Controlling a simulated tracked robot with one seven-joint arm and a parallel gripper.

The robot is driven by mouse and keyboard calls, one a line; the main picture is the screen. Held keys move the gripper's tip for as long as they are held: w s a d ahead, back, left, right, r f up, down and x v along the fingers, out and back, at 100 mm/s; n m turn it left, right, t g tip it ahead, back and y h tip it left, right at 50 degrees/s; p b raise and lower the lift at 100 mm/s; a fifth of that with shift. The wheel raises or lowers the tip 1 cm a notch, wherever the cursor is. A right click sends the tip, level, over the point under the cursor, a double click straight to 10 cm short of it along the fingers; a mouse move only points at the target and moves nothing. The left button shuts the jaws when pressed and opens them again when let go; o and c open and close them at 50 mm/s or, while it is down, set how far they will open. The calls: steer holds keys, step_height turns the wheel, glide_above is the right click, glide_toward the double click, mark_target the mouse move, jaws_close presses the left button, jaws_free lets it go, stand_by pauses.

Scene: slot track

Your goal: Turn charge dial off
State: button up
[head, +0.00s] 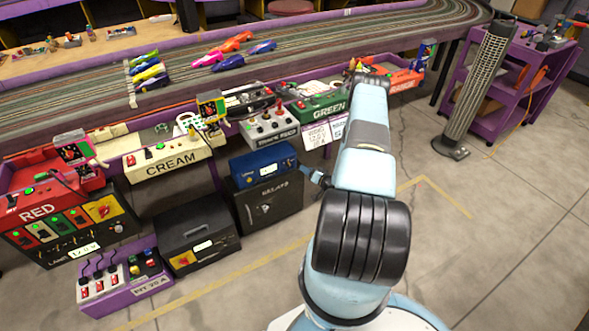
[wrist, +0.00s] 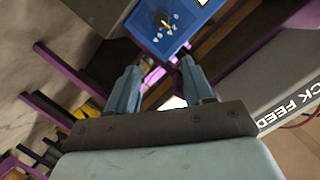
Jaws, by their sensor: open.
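The blue charger box (head: 262,165) sits on a black box below the track's edge in the head view, with a small lit display on its front. In the wrist view the blue panel (wrist: 180,40) shows at the top, tilted. A small dial (wrist: 166,25) with a pale pointer and white marks around it is on that panel. I cannot make out the dial in the head view. My gripper (wrist: 160,66) is open and empty, its two fingers apart and pointing toward the panel below the dial. In the head view it is just right of the blue box.
The black box (head: 270,203) stands under the charger. Another dark box (head: 197,237) with a display stands to its left. A white-and-red control unit (head: 268,127) is above. A grey box lettered "CK FEED" (wrist: 285,100) fills the wrist view's right. Open floor lies in front.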

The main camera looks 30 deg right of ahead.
mark_target(290, 167)
steer(key=s+a+f+m+t+h, duration=0.2)
steer(key=s+a+f+m+t, duration=0.1)
steer(key=s+a+f+m, duration=0.15)
steer(key=shift+m, duration=0.45)
steer(key=w, duration=1.4)
steer(key=shift+d+f, duration=0.2)
steer(key=shift+f, duration=0.1)
jaws_close()
steer(key=shift+s, duration=0.1)
